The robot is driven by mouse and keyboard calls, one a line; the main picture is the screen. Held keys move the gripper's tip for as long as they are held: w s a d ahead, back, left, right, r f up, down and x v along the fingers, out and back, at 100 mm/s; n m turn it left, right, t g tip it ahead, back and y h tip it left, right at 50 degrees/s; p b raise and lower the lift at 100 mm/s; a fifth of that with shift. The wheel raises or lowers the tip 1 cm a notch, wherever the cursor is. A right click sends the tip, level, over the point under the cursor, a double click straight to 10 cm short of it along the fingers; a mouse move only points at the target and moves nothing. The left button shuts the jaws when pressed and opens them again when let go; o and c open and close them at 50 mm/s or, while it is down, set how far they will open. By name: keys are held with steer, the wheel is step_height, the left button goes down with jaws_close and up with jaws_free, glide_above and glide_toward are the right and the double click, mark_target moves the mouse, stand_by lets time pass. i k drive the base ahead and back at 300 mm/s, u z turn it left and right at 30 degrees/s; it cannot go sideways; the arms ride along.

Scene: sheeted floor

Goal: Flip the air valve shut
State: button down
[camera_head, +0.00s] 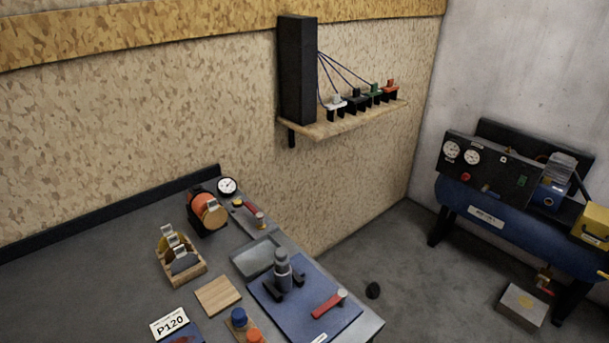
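Several red-handled fittings show in the head view, and I cannot tell which is the air valve. A red lever with brass ends (248,209) lies at the back edge of the bench, next to a round white gauge (227,186). A longer red handle with a pale knob (328,303) lies on the blue mat (345,318). A small red and brass fitting (543,281) hangs low on the blue compressor (480,215) at the right. Whether any valve is open or shut is too small to tell. My gripper is not in view.
A shelf (345,118) with wired plugs is on the wall. A box (522,305) stands on the floor below the compressor.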

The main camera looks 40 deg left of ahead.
mark_target(260, 216)
steer(key=u, duration=0.25)
steer(key=i, duration=1.55)
steer(key=u, duration=1.05)
steer(key=i, duration=1.1)
steer(key=u, duration=1.6)
steer(key=i, duration=0.75)
steer(key=u, duration=0.4)
